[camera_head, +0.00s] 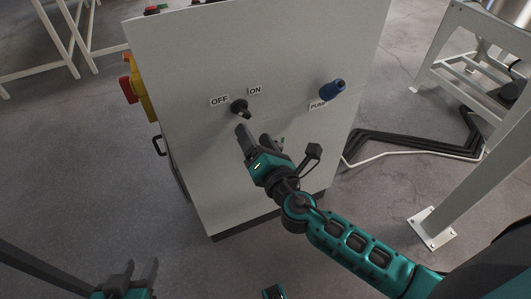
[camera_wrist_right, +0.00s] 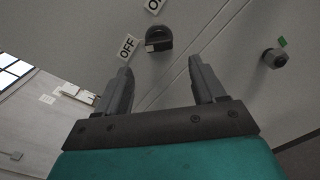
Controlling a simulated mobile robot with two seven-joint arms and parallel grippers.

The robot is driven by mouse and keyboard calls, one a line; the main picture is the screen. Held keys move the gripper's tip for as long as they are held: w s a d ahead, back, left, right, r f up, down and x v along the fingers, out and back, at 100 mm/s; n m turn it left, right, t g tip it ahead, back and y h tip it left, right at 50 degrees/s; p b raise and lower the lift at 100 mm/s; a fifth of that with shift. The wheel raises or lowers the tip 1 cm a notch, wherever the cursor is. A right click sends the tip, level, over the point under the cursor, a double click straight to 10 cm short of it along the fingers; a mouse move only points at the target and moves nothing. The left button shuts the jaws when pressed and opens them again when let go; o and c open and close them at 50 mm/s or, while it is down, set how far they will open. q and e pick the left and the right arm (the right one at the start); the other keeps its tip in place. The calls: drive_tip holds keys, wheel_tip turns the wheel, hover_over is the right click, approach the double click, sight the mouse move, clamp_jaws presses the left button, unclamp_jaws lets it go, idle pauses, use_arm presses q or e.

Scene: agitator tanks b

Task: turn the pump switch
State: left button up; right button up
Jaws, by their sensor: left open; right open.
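A black rotary switch (camera_head: 240,107) sits on the grey cabinet face, between an OFF label (camera_head: 219,100) and an ON label (camera_head: 255,90). In the right wrist view the switch (camera_wrist_right: 159,40) is just beyond the fingertips, roughly between their lines. My right gripper (camera_head: 255,137) is open and empty, a little below the switch in the head view and apart from it; it also shows in the right wrist view (camera_wrist_right: 160,66). My left gripper (camera_head: 133,277) is open and empty at the lower left, away from the cabinet.
A blue fitting (camera_head: 332,89) sticks out of the cabinet (camera_head: 180,70) to the right, beside a PUMP label (camera_head: 318,105). A red and yellow switch (camera_head: 130,88) is on the left side. Cables (camera_head: 415,145) and a metal stand leg (camera_head: 465,165) are at the right.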

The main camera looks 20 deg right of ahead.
use_arm(q)
drive_tip(key=shift+a+f, duration=0.1)
drive_tip(key=shift+f, duration=0.15)
use_arm(e)
drive_tip(key=s, duration=0.5)
drive_tip(key=shift+s+d, duration=0.1)
drive_tip(key=shift+s, duration=0.3)
drive_tip(key=s+f+m+g+y, duration=0.1)
drive_tip(key=s+f+m+g, duration=0.35)
drive_tip(key=m, duration=0.75)
drive_tip(key=s+f+m+g+y, duration=0.1)
drive_tip(key=s+f+m+g, duration=0.4)
drive_tip(key=m, duration=0.7)
use_arm(q)
drive_tip(key=s+a+r+y+p, duration=0.1)
drive_tip(key=a+r+p, duration=0.2)
drive_tip(key=r+p, duration=0.7)
drive_tip(key=p, duration=0.4)
drive_tip(key=shift+s, duration=0.3)
use_arm(e)
wheel_tip(320, 180, up, 9)
drive_tip(key=s+d+m+t, duration=0.1)
drive_tip(key=t, duration=0.1)
drive_tip(key=shift+d+h, duration=0.3)
drive_tip(key=shift+d, duration=0.05)
